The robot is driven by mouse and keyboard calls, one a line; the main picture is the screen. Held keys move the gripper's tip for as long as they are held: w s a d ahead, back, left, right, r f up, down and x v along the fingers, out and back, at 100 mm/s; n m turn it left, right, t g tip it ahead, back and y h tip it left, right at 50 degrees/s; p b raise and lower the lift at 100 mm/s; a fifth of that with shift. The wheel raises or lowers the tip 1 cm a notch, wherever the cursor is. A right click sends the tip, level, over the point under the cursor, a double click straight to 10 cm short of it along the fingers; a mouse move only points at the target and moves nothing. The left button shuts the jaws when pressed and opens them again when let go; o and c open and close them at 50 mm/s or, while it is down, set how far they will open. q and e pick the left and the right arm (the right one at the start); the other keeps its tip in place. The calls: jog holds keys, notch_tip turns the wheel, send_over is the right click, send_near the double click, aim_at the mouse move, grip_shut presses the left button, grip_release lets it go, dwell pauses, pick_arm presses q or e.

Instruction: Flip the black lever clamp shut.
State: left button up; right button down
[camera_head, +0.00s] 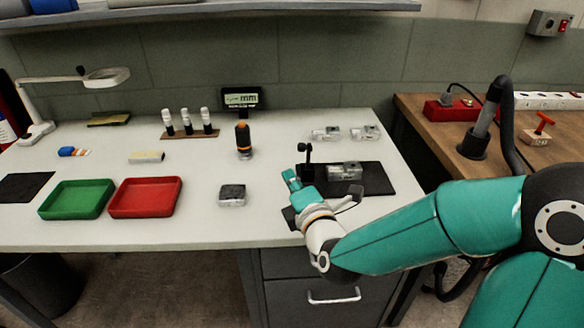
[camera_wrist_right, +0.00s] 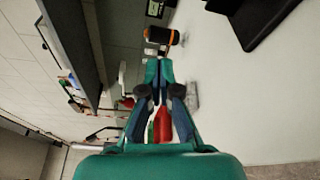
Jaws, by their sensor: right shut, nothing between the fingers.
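The black lever clamp (camera_head: 306,160) stands with its lever upright, a knob at its top, at the left end of the black mat (camera_head: 377,180). A grey metal part (camera_head: 345,171) lies beside it on the mat. My right gripper (camera_head: 290,178) is at the front left of the clamp, close to its foot. I cannot tell whether they touch. In the right wrist view my right gripper's fingers (camera_wrist_right: 158,75) are together and hold nothing. A dark shape (camera_wrist_right: 262,18) at the upper right there is cut off by the frame. My left gripper is out of view.
A metal block (camera_head: 232,196) and an orange-black tool (camera_head: 243,139) stand left of my gripper. Red (camera_head: 145,210) and green (camera_head: 76,212) trays lie further left. Two clear-grey parts (camera_head: 326,133) (camera_head: 365,132) sit behind the mat. The white table between them has bare room.

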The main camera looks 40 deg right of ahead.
jog(key=p+x, duration=0.1)
jog(key=x, duration=0.8)
jog(key=shift+w+d+f, duration=0.1)
jog(key=shift+s+d+r, duration=0.3)
jog(key=shift+s+d, duration=0.2)
jog(key=shift+d, duration=0.3)
jog(key=shift+s+d+r, duration=0.25)
jog(key=shift+s+d, duration=0.3)
jog(key=shift+d, duration=0.25)
jog(key=shift+a, duration=0.15)
